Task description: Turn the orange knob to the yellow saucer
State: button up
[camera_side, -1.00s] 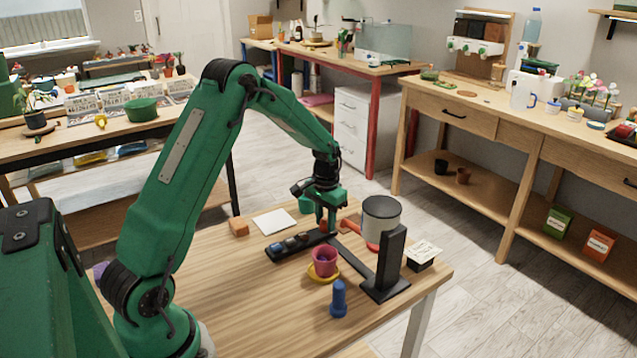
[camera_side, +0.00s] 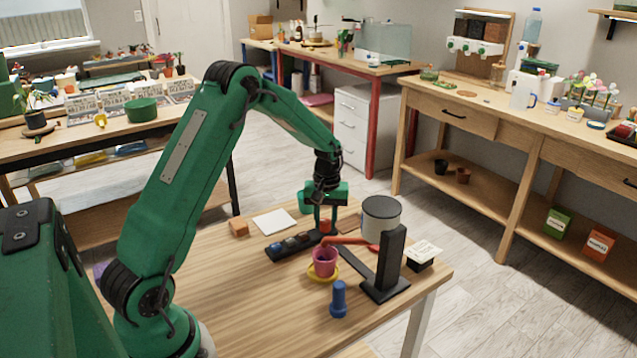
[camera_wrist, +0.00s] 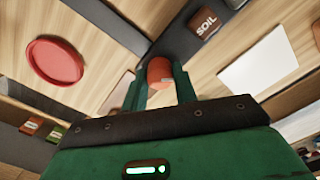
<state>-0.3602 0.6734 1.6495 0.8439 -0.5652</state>
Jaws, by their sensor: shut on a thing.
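The orange knob (camera_side: 325,227) stands at the far end of the black strip. My gripper (camera_side: 326,222) is shut on it from above. In the wrist view the knob (camera_wrist: 160,72) sits between the two green fingers (camera_wrist: 161,80). An orange bar (camera_side: 348,240) runs from near the knob's foot to the right in the side view, ending by the grey canister. The yellow saucer (camera_side: 322,279) lies nearer the camera, under a pink cup (camera_side: 325,262). A red saucer (camera_wrist: 55,62) lies left of the knob in the wrist view. The bar is hidden in the wrist view.
The black strip (camera_side: 277,254) carries several small coloured parts. A grey canister (camera_side: 381,215), black upright (camera_side: 391,255) and card holder (camera_side: 422,257) stand to the right. A blue bottle-shaped piece (camera_side: 338,299) stands in front. A white sheet (camera_side: 274,221) lies behind. The left front tabletop is clear.

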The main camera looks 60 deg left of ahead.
aim_at(327, 221)
jog(key=shift+w+d+n, duration=0.1)
jog(key=shift+d+n, duration=0.05)
jog(key=shift+n, duration=0.35)
jog(key=o, duration=1)
jog(key=shift+r, duration=3.95)
